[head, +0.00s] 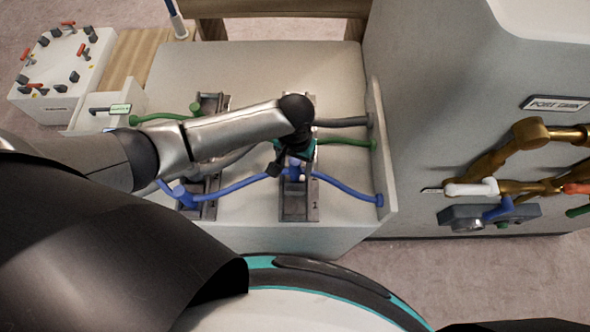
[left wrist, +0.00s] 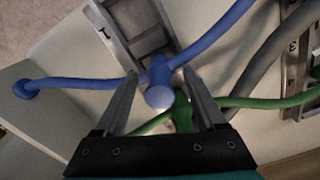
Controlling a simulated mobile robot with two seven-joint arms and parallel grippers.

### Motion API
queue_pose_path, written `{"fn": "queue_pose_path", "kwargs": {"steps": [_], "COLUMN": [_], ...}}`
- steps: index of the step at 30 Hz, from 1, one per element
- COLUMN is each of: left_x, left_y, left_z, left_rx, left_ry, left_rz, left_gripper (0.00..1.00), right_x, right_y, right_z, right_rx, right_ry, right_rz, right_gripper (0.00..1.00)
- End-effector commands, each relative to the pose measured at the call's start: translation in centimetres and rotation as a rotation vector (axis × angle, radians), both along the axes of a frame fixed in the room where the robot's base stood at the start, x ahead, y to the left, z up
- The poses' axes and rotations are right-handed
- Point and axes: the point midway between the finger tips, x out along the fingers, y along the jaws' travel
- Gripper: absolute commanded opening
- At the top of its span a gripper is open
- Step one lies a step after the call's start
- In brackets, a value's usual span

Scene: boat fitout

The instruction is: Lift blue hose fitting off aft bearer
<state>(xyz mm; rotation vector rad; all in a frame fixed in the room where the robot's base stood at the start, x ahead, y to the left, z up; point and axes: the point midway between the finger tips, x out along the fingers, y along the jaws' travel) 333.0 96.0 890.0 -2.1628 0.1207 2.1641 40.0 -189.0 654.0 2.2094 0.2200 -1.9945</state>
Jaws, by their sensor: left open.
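The blue hose fitting (head: 294,174) sits on the bearer marked 1 (head: 299,212), the right one of the two in the head view. Blue hose runs from it to both sides. My left gripper (head: 287,165) is just above it, pointing down. In the left wrist view the fitting's round blue end (left wrist: 159,96) shows between the two open fingers (left wrist: 160,75), with no clear contact. A green fitting (left wrist: 181,116) lies close behind it near the right finger. My right gripper is not in view.
A second blue fitting (head: 183,196) sits on the left bearer (head: 207,210). Green (head: 347,142) and grey (head: 342,122) hoses run beside the blue one to an upright panel (head: 386,165). A brass valve cluster (head: 500,165) is at the right.

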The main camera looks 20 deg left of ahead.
Motion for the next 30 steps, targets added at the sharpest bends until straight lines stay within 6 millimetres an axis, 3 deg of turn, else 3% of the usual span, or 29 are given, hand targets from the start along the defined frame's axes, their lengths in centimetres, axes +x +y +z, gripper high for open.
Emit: {"fn": "queue_pose_path", "kwargs": {"steps": [4, 13, 30], "left_x": [0.0, 0.1, 0.0], "left_y": [-0.1, -0.1, 0.0], "left_z": [-1.7, -2.0, -2.0], "left_rx": [0.0, -0.001, 0.0], "left_ry": [0.0, -0.002, -0.001], "left_rz": [0.0, 0.0, 0.0], "left_gripper": [0.72, 0.72, 0.08], "right_x": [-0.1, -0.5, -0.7], "right_y": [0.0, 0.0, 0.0], "right_z": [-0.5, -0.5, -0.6], "right_rx": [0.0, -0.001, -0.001], "right_ry": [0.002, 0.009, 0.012], "right_rz": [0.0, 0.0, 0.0], "right_gripper": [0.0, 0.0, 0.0]}}
